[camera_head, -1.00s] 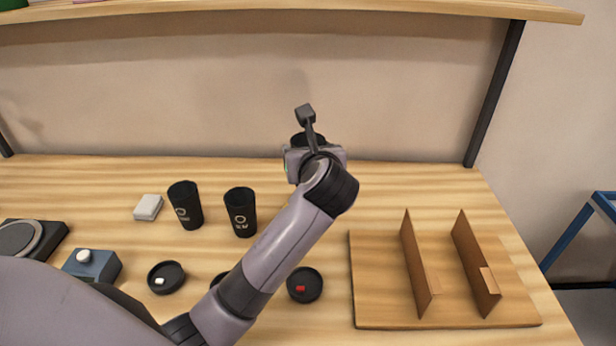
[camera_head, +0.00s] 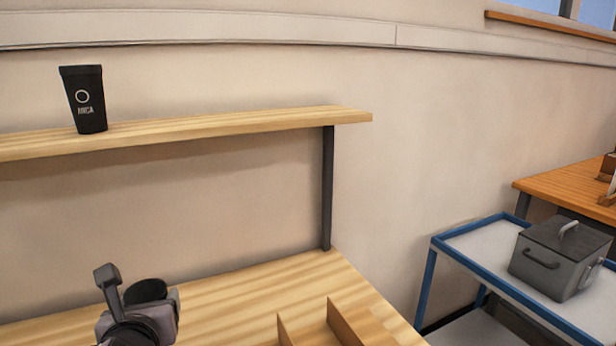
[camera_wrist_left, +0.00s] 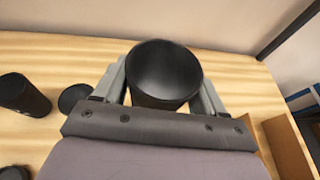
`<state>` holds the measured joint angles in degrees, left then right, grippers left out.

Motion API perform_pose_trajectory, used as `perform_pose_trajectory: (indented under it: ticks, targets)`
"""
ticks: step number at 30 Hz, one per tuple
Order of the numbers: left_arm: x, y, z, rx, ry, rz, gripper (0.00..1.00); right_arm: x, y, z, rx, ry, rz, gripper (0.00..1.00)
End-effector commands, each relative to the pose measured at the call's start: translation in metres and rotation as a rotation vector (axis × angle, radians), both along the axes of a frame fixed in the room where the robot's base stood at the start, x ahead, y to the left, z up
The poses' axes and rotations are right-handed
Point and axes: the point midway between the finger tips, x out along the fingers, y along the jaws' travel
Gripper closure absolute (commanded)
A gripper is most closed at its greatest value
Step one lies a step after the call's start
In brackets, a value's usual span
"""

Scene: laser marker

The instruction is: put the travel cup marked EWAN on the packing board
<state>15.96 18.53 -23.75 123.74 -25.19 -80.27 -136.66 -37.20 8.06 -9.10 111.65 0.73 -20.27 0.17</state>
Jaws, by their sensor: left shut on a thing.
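My left gripper (camera_head: 140,312) is low in the head view, with the dark rim of a black travel cup (camera_head: 146,291) showing behind it. In the left wrist view the fingers (camera_wrist_left: 160,92) are shut on this cup (camera_wrist_left: 164,75), one on each side. No marking on the held cup faces either camera, so its name cannot be read. The wooden packing board's upright dividers (camera_head: 345,322) show at the bottom of the head view, right of the gripper. A divider also shows in the left wrist view (camera_wrist_left: 287,148). My right gripper is not in view.
Another black cup (camera_head: 84,100), with small lettering that looks like MICA, stands on the wall shelf (camera_head: 200,126). In the left wrist view a black cup (camera_wrist_left: 20,95) and a dark lid (camera_wrist_left: 75,97) are at left. A blue-framed cart (camera_head: 480,248) bears a grey lidded box (camera_head: 562,258).

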Motion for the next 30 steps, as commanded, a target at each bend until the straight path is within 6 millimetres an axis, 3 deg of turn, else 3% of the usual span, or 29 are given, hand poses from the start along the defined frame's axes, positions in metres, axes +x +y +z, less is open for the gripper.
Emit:
perform_pose_trajectory:
  ticks: [6,12,23,30]
  targets:
    - [-0.047,-0.024,-0.035,0.005,0.004,-0.216,0.41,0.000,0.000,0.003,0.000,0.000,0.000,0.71]
    - [-0.075,-0.041,-0.050,0.000,0.000,-0.328,0.41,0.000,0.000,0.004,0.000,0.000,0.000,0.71]
    - [-0.081,-0.045,-0.053,-0.002,-0.004,-0.356,0.41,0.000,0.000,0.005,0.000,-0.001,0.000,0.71]
    - [-0.070,-0.029,-0.041,0.014,-0.008,-0.303,0.41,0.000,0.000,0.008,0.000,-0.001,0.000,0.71]
